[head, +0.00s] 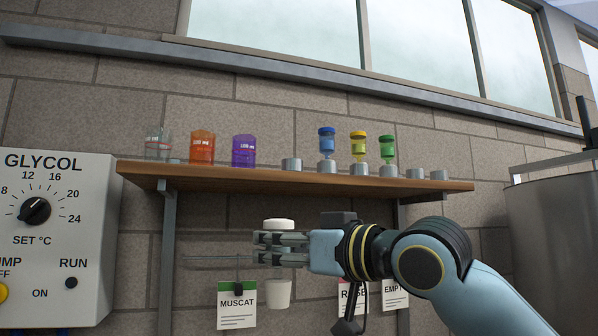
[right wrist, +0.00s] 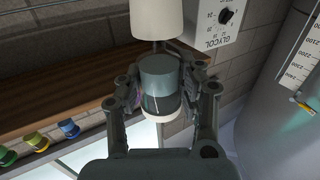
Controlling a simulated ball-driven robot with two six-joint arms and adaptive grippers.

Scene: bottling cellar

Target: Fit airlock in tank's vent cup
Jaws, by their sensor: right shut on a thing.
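My right gripper (head: 268,249) is shut on the airlock, with its fingers around the middle of the body. In the head view the airlock's white cap (head: 278,224) shows above the fingers and its pale tapered lower end (head: 278,294) below them; it looks upright. In the right wrist view, which is upside down, the grey-blue body of the airlock (right wrist: 158,74) sits between the fingers (right wrist: 160,92). A grey metal tank (head: 560,235) stands at the far right of the head view, apart from the gripper. I cannot make out its vent cup. My left gripper is out of view.
A wooden shelf (head: 290,178) above the gripper carries beakers, blue (head: 327,139), yellow (head: 358,143) and green (head: 388,147) airlocks on grey holders, and bare holders. A glycol panel (head: 60,235) is at left. Tags, including MUSCAT (head: 238,305), hang below.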

